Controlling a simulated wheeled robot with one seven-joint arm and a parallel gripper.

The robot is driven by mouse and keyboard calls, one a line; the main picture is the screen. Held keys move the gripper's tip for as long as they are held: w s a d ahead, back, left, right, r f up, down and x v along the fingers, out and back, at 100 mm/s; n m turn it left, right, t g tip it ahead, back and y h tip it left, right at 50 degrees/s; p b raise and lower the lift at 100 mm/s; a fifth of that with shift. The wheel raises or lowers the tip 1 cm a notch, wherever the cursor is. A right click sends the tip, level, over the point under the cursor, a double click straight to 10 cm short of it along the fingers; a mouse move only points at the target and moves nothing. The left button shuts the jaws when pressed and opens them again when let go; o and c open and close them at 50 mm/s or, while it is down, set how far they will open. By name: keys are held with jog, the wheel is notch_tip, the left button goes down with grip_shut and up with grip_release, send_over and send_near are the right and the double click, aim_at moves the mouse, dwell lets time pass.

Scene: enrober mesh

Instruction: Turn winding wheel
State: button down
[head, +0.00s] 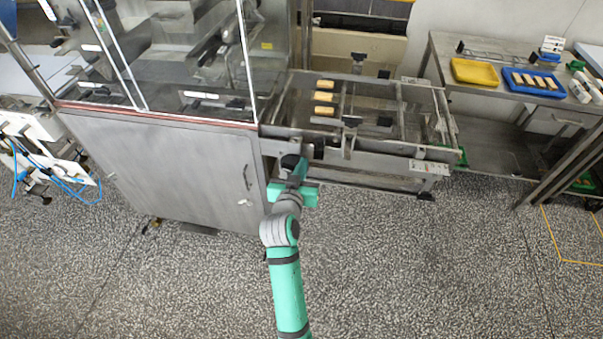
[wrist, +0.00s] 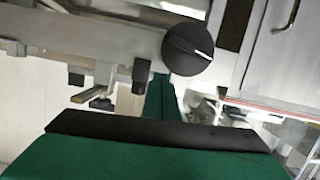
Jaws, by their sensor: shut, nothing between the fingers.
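The winding wheel (wrist: 188,48) is a round black knob with a pale line across its face, on a grey metal frame. In the head view it appears as a small dark round shape (head: 289,161) at the cabinet's right corner, partly hard to make out. My gripper (wrist: 160,80) is shut and empty, its green fingers together. In the wrist view its tips lie just beside and below the wheel's edge; I cannot tell whether they touch it. In the head view my gripper (head: 301,164) is right of the wheel.
A steel cabinet (head: 170,165) with a door handle stands left, glazed above. A mesh conveyor (head: 385,110) carries several light-brown bars (head: 324,97). A black block (head: 319,148) sticks out beside my fingers. A side table (head: 500,95) holds yellow and blue trays. The front floor is clear.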

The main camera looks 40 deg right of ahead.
jog(key=v, duration=0.8)
jog(key=shift+s+a, duration=0.25)
jog(key=shift+s, duration=0.2)
jog(key=c, duration=2.4)
grip_release()
jog(key=shift+s+a, duration=0.15)
jog(key=shift+s, duration=0.05)
jog(key=o, duration=0.5)
jog(key=shift+f, duration=0.1)
jog(key=o, duration=0.6)
jog(key=shift+f+m, duration=0.3)
jog(key=shift+f, duration=0.05)
jog(key=shift+c, duration=0.2)
jog(key=o, duration=0.9)
jog(key=shift+w+d+f+m+h, duration=0.3)
jog(key=shift+f+m+h, duration=0.1)
jog(key=shift+f, duration=0.15)
jog(key=shift+w+d+f+m+h, duration=0.3)
jog(key=shift+f+m, duration=0.1)
jog(key=shift+f, duration=0.15)
jog(key=shift+c, duration=0.2)
jog(key=m+t, duration=0.1)
jog(key=t, duration=0.1)
send_near(293, 169)
jog(key=f, duration=0.1)
jog(key=shift+h, duration=0.3)
jog(key=x, duration=1)
jog(key=shift+w+d+f, duration=0.2)
jog(key=shift+w+f, duration=0.05)
jog(key=shift+w, duration=0.15)
